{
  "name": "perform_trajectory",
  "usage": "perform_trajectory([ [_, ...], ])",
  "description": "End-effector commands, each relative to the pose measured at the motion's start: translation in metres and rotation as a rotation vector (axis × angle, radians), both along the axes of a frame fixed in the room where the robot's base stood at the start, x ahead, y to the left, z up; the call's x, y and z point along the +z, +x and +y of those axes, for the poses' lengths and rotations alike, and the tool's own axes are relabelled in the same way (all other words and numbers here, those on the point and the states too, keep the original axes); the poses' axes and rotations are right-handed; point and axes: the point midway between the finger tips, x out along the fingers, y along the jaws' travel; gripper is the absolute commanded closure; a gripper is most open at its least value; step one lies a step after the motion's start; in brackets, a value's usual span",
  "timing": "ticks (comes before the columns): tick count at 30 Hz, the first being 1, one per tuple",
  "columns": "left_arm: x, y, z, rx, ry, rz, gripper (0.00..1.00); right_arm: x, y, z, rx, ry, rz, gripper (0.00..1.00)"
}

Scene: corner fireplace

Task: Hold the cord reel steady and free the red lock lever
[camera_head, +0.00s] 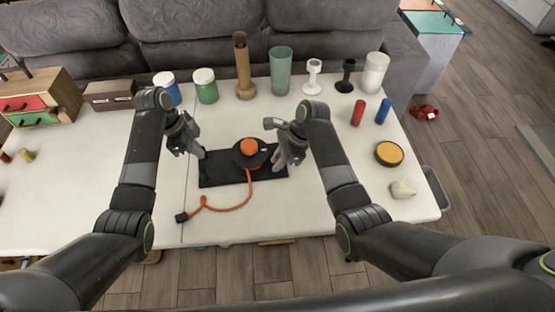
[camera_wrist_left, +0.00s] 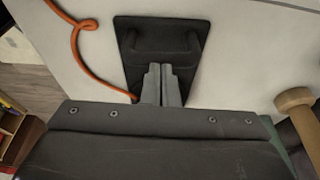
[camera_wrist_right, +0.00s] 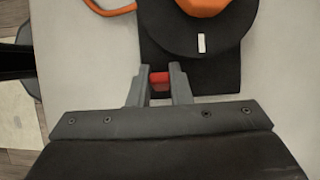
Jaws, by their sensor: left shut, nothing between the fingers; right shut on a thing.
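The cord reel is a black disc (camera_head: 242,160) with an orange hub (camera_head: 249,147) on a flat black base (camera_head: 225,179) on the white table. An orange cord (camera_head: 228,209) runs from it to a black plug (camera_head: 181,217). My right gripper (camera_head: 276,160) is at the reel's right side. In the right wrist view its fingers are closed on the small red lever (camera_wrist_right: 160,80), beside the disc (camera_wrist_right: 198,38). My left gripper (camera_head: 203,156) is at the base's left end. In the left wrist view its fingers are shut and empty, pointing at a black bar handle (camera_wrist_left: 160,52) on the base.
Behind stand a blue-labelled jar (camera_head: 168,88), green jar (camera_head: 206,86), wooden bottle (camera_head: 243,68), green glass (camera_head: 281,72) and two goblets. At right are red (camera_head: 358,113) and blue cylinders (camera_head: 383,111), a yellow-topped disc (camera_head: 389,153) and a pale stone (camera_head: 403,190).

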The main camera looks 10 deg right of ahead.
Motion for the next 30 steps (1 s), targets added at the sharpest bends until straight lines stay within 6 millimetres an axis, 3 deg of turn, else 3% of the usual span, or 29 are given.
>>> perform_trajectory([
  [21, -0.003, -0.002, 0.0, 0.0, 0.0, 0.005, 1.0, -0.004, 0.0, -0.022, -0.001, 0.54, 0.036, 1.0],
  [30, -0.003, -0.002, 0.0, 0.0, -0.001, 0.006, 1.0, -0.006, 0.0, -0.026, 0.001, 0.685, 0.043, 1.0],
])
